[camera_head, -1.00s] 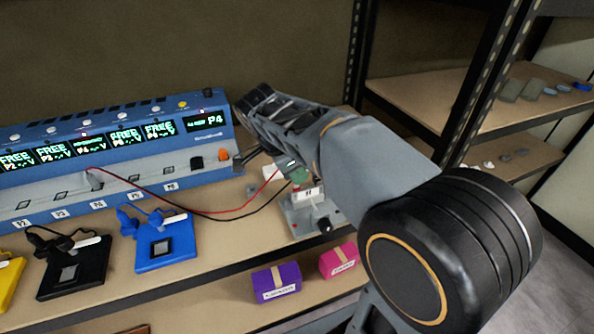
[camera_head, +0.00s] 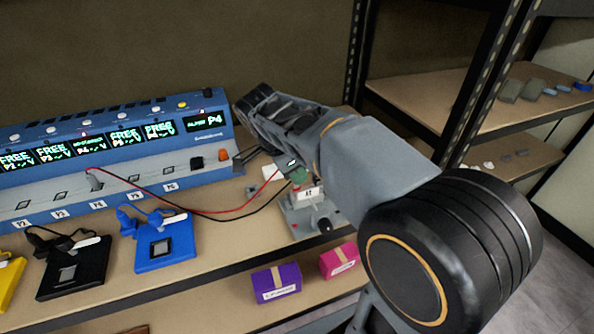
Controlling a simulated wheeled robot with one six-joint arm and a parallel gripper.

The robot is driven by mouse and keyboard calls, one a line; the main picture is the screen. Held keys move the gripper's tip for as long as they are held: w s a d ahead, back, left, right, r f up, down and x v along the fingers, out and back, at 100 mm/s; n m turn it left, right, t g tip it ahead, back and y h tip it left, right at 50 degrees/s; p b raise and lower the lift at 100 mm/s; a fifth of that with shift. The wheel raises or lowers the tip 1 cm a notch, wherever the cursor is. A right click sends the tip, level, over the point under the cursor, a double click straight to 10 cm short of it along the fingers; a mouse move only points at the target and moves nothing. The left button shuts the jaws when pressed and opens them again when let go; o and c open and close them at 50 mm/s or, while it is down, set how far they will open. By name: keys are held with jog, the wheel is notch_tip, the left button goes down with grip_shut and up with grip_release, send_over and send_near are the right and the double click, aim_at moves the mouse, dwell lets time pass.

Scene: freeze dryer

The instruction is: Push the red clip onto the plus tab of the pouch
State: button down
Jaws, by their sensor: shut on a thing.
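The red lead (camera_head: 235,210) runs from the blue charger bench to the right and rises behind my wrist. The red clip at its end is hidden by my arm. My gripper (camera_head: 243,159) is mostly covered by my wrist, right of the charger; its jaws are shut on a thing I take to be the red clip. A grey stand (camera_head: 306,218) with a small white label is below my arm, with a green part (camera_head: 299,176) on top. The pouch and its plus tab cannot be made out. The black lead (camera_head: 250,212) ends near the stand.
The blue charger bench (camera_head: 200,152) with lit displays fills the back left. Blue (camera_head: 180,262), black (camera_head: 95,285) and yellow (camera_head: 8,285) fixtures stand in front. Purple (camera_head: 277,283) and pink (camera_head: 339,261) boxes sit below the bench edge. A rack post (camera_head: 480,90) is at right.

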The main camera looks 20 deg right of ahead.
jog(key=shift+f+b, duration=0.95)
jog(key=shift+f, duration=0.25)
jog(key=c, duration=1)
grip_release()
jog(key=shift+r, duration=0.15)
